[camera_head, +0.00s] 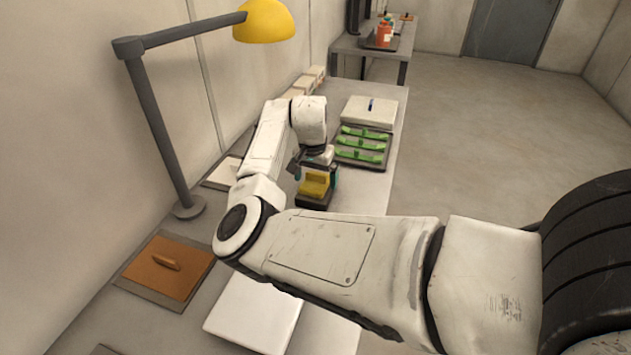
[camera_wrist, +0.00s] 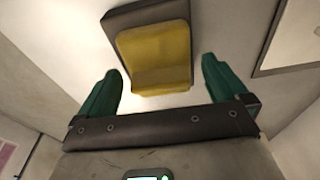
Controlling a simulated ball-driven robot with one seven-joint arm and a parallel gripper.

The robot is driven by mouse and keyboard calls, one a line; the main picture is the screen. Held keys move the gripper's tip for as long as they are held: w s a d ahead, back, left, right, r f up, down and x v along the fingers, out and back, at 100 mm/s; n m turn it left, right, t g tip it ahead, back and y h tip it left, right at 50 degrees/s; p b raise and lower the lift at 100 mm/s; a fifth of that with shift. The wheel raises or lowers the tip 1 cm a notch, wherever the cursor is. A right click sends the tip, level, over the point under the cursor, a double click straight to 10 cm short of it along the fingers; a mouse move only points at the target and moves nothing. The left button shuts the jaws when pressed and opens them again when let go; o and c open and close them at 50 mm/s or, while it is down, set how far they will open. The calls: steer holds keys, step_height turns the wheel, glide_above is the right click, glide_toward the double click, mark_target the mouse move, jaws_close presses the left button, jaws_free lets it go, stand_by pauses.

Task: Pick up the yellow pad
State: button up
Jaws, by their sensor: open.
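The yellow pad (camera_head: 315,182) sits in a dark holder (camera_head: 313,202) on the long white bench, beneath my gripper (camera_head: 317,174). In the wrist view the yellow pad (camera_wrist: 158,50) shows an upright back and a lower front part, with the dark holder (camera_wrist: 122,20) behind it. My gripper (camera_wrist: 160,68) has its two teal fingers spread wide. The pad lies in the gap between them in that view, with clear space on both sides. I see no contact. My wrist hides part of the pad from above in the head view.
Green pieces (camera_head: 362,144) lie on a dark tray to the right of the pad, with a white box (camera_head: 368,112) behind them. A yellow-shaded lamp (camera_head: 264,21) stands on the left. A brown board (camera_head: 167,266) lies in the left foreground.

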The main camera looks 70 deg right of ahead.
steer(key=shift+f, duration=0.25)
steer(key=shift+c, duration=0.5)
steer(key=c, duration=1)
steer(key=shift+o, duration=0.2)
steer(key=shift+r, duration=0.1)
steer(key=shift+r, duration=0.6)
steer(key=s+a+r+b, duration=0.2)
steer(key=s+a+r, duration=0.5)
steer(key=s+r, duration=0.4)
steer(key=shift+s+r, duration=0.35)
steer(key=shift+s, duration=0.25)
